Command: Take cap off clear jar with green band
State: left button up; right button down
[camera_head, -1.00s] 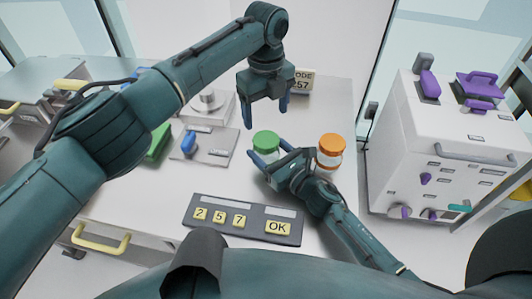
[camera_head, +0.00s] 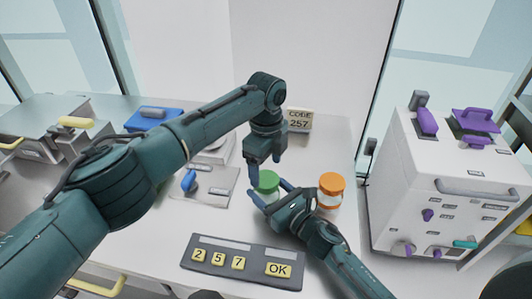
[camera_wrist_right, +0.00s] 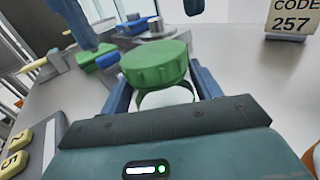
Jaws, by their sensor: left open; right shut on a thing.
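The clear jar (camera_wrist_right: 166,97) stands upright on the white table under a ribbed green cap (camera_head: 267,181). The cap also shows large in the right wrist view (camera_wrist_right: 155,62). My right gripper (camera_head: 268,191) is shut on the jar, one finger on each side, below the cap. My left gripper (camera_head: 265,168) is open and points down just above the cap. Its fingers also show at the top of the right wrist view.
A jar with an orange cap (camera_head: 331,183) stands close to the right of my right gripper. A keypad panel (camera_head: 240,262) lies in front, a code sign (camera_head: 299,120) behind. A white cabinet with purple handles (camera_head: 440,190) is at the right.

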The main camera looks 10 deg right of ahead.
aim_at(266, 179)
pick_arm(q)
jog(key=shift+f, duration=1.8)
jog(key=shift+c, duration=0.5)
jog(key=c, duration=0.9)
jog(key=n, duration=0.4)
jog(key=shift+n, duration=0.4)
jog(key=n, duration=0.6)
jog(key=shift+n, duration=0.4)
jog(key=n, duration=0.6)
jog(key=shift+n, duration=0.3)
jog(key=n, duration=0.4)
jog(key=shift+n, duration=0.3)
jog(key=shift+r, duration=0.2)
